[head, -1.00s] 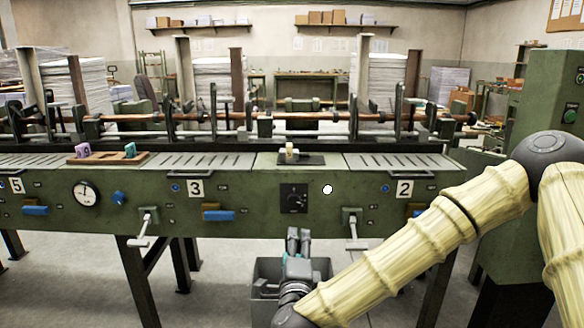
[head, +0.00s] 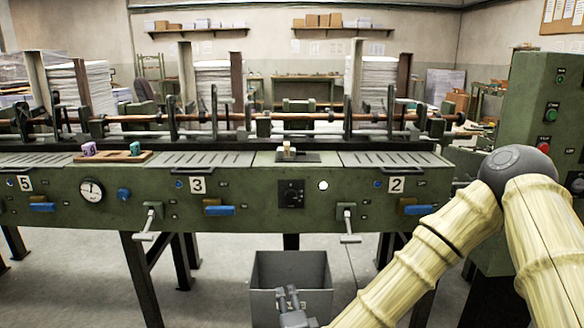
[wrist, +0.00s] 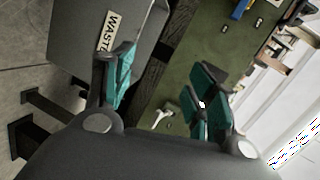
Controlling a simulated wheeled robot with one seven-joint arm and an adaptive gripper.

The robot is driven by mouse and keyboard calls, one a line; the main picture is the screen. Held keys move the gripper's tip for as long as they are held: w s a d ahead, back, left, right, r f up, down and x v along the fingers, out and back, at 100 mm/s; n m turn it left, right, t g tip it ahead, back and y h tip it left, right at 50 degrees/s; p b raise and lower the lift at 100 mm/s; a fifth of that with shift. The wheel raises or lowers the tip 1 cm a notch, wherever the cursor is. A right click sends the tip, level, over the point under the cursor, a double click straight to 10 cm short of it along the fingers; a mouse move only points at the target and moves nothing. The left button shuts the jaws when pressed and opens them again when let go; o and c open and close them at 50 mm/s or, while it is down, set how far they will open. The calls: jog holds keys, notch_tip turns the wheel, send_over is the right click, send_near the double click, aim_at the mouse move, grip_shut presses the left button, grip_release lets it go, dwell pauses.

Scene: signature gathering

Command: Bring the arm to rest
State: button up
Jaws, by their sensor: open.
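My gripper (head: 288,300) is low in front of the long green machine (head: 250,215), over the near side of a grey bin. In the wrist view my gripper (wrist: 160,90) has its two teal-padded fingers spread wide apart with nothing between them. My bamboo-like arm comes down from the right in the head view. In the wrist view the fingers show against the bin and the green machine front.
The open grey waste bin (head: 262,285) stands on the floor below the machine. Levers (head: 349,225) stick out from the machine front. A wooden tray (head: 112,156) with small blocks sits on top at left. A green control cabinet (head: 530,120) stands at right.

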jog(key=s+d+f+n+g, duration=0.3)
jog(key=s+d+f, duration=0.1)
jog(key=s+f, duration=0.4)
jog(key=s+d+f+n+g, duration=0.35)
jog(key=s+f, duration=0.25)
jog(key=f, duration=0.5)
jog(key=s+d+f+n+g, duration=0.3)
jog(key=s+d+f+n, duration=0.1)
jog(key=s+f, duration=0.45)
jog(key=s+d+f+n+g+h, duration=0.2)
jog(key=s+d+f+n+g, duration=0.3)
jog(key=s+d, duration=0.7)
notch_tip(320, 180, up, 20)
jog(key=s+m+p, duration=0.1)
jog(key=p, duration=1.9)
jog(key=shift+s+f+h+p, duration=0.2)
jog(key=shift+s+h+p, duration=0.05)
jog(key=shift+h+p, duration=0.1)
